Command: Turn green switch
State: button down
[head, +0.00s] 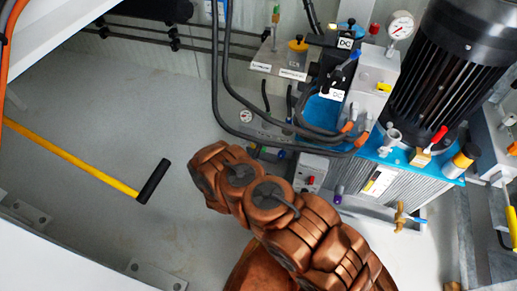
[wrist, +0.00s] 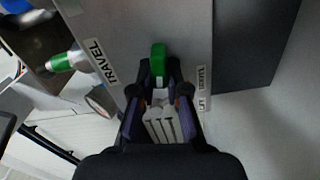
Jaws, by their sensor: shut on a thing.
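The green switch (wrist: 158,60) stands on a grey panel (wrist: 185,25) in the wrist view, between a TRAVEL label (wrist: 103,62) on the left and a second, partly readable label (wrist: 202,88) on the right. My gripper (wrist: 158,94) is shut on the switch's lower part, with one dark finger on each side. The green top shows beyond the fingertips. In the head view my copper arm reaches towards the pump unit; my gripper and the green switch cannot be made out there.
A white-and-green part (wrist: 68,62) lies left of the panel in the wrist view. In the head view, dark hoses (head: 218,85) hang near my arm, beside a black motor (head: 455,70) and a pressure gauge (head: 400,27). A yellow bar (head: 75,160) crosses the open floor at left.

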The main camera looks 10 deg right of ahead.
jog(key=shift+f, duration=0.1)
jog(key=c, duration=1.2)
grip_release()
jog(key=shift+o, duration=0.2)
jog(key=v, duration=1.2)
jog(key=shift+a, duration=0.1)
